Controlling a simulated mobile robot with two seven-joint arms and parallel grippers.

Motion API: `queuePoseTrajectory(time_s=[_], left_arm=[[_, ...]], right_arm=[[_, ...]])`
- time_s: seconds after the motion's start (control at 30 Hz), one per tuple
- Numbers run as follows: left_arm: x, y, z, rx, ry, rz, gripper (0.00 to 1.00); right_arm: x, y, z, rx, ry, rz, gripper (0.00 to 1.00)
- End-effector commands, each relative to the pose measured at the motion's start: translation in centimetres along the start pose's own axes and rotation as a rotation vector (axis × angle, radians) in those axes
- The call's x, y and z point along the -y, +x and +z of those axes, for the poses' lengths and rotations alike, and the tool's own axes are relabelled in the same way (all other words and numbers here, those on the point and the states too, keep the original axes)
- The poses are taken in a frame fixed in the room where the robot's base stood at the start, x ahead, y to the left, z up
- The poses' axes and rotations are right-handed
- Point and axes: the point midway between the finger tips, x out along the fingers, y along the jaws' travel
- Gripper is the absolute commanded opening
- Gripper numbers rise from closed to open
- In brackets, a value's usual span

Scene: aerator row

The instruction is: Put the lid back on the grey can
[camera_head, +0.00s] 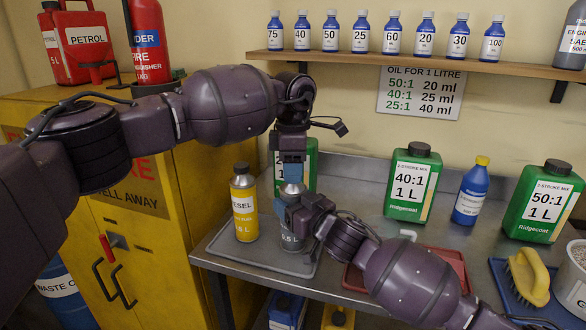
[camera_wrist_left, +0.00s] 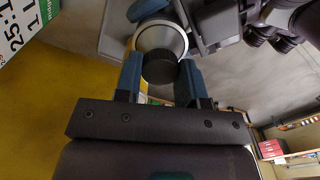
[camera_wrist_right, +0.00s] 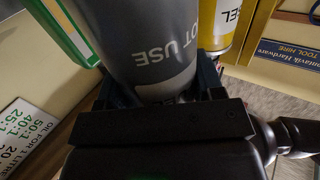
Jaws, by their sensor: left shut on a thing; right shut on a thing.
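The grey can (camera_head: 291,243) stands upright on a grey tray (camera_head: 225,248) beside the yellow diesel can (camera_head: 243,212). My right gripper (camera_head: 298,212) is shut around the can's upper body; the can (camera_wrist_right: 150,45) fills much of the right wrist view. My left gripper (camera_head: 291,178) points down directly above the can's silver top (camera_head: 292,190). In the left wrist view its fingers are shut on a dark round lid (camera_wrist_left: 160,69), which overlaps the pale rim of the can's top (camera_wrist_left: 163,37). I cannot tell whether lid and can touch.
A green 25:1 bottle (camera_head: 309,165) stands close behind the grey can. A green 40:1 bottle (camera_head: 411,185) and a blue bottle (camera_head: 471,192) stand to the right. A red tray (camera_head: 452,262) lies partly under my right arm. A yellow cabinet (camera_head: 190,200) borders the bench's left.

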Motion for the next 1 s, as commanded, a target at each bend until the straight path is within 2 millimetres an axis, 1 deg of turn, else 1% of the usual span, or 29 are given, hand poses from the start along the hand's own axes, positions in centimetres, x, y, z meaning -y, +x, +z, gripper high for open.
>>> queuePoseTrajectory(time_s=[0.1,0.2,0.33,0.37,0.53,0.83,0.93,1.0], left_arm=[[0.0,0.0,0.0,0.000,0.160,0.000,0.08],[0.0,0.0,0.0,0.000,0.260,0.000,0.08],[0.0,0.0,0.0,0.000,0.252,0.000,0.08],[0.0,0.0,0.0,0.000,0.252,0.000,0.40],[0.0,0.0,0.0,0.000,0.250,0.000,0.66],[0.0,-0.1,0.0,0.000,0.249,0.000,0.66],[0.0,-0.7,0.0,0.000,0.249,0.001,0.66],[0.0,-1.6,0.0,0.001,0.249,0.001,0.66]], right_arm=[[0.0,0.0,0.0,0.000,0.000,0.000,0.00],[0.0,0.0,0.0,0.001,0.000,0.001,0.00],[0.0,0.0,0.0,0.001,0.000,0.001,0.00],[0.0,0.0,0.0,0.001,0.000,0.001,0.00],[0.0,0.0,0.0,0.001,0.000,0.001,0.00],[0.0,0.0,0.0,0.001,0.000,0.001,0.00],[0.0,0.0,0.0,0.001,0.000,0.001,0.00],[0.0,0.0,0.0,0.001,0.000,0.001,0.00]])
